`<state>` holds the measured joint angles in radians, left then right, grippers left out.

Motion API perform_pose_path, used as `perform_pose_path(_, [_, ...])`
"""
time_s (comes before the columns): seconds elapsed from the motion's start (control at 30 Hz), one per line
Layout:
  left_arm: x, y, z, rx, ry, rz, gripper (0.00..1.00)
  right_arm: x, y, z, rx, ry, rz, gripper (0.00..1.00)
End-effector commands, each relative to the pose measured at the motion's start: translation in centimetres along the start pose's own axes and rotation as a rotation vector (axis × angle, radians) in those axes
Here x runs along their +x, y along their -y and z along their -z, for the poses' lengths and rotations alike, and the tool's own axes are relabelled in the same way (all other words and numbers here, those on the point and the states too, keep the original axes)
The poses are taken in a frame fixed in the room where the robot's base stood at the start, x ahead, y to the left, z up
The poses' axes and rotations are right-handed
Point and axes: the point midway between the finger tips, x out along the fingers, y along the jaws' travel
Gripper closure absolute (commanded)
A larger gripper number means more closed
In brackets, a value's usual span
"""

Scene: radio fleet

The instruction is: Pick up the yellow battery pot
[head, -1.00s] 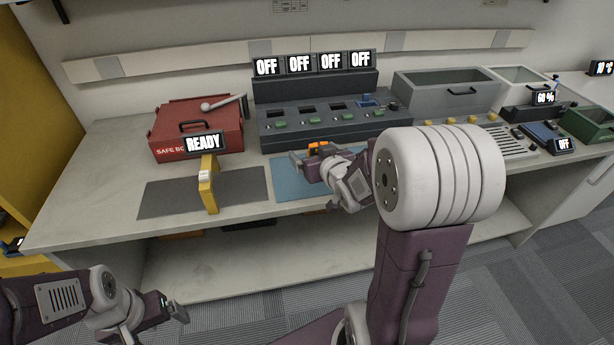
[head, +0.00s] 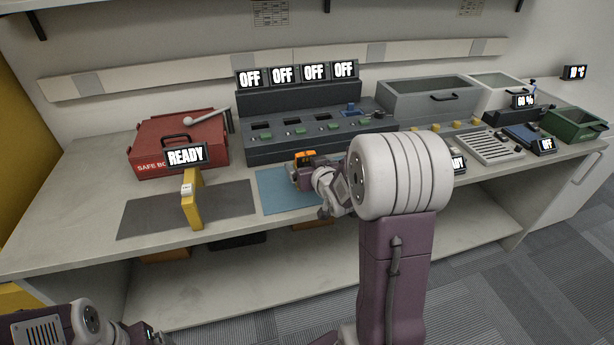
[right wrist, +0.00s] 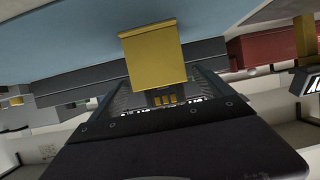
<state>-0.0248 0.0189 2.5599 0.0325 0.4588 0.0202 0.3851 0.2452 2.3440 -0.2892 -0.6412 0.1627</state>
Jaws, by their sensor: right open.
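The yellow battery pot is a small yellow block (right wrist: 155,55) with gold contacts at one end. It shows between the two open fingers of my right gripper (right wrist: 168,85) in the right wrist view. I cannot tell whether a finger touches it. In the head view my right gripper (head: 305,177) is low over the blue mat (head: 272,197), with an orange-topped piece of the pot (head: 306,155) showing at its fingers; the gripper hides the rest. My left gripper (head: 148,335) is at the bottom edge, away from the bench, partly cut off.
A yellow upright stand (head: 192,205) with a READY sign (head: 185,156) is on the dark mat (head: 145,215). A red safe box (head: 150,150) is behind it. The grey charger bank (head: 290,148) with OFF signs stands behind the blue mat. Bins fill the right back.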

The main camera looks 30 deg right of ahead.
Motion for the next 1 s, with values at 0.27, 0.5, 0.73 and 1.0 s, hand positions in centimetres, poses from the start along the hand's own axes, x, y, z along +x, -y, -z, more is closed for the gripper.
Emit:
perform_pose_path(0.27, [0.8, 0.0, -0.1, 0.000, 0.000, 0.000, 0.09, 4.2, 0.1, -0.5, -0.001, 0.002, 0.000, 0.09])
perform_pose_path(0.5, [0.7, 0.0, -0.1, 0.000, 0.000, 0.000, 0.09, 4.2, 0.1, -0.4, -0.001, 0.002, 0.000, 0.17])
perform_pose_path(0.73, [0.7, 0.0, -0.1, 0.000, 0.000, 0.000, 0.09, 4.2, 0.0, -0.3, -0.001, 0.000, 0.000, 0.74])
perform_pose_path(1.0, [0.6, 0.0, -0.1, 0.000, 0.000, 0.000, 0.09, 4.1, 0.0, -0.1, -0.001, 0.000, 0.000, 0.74])
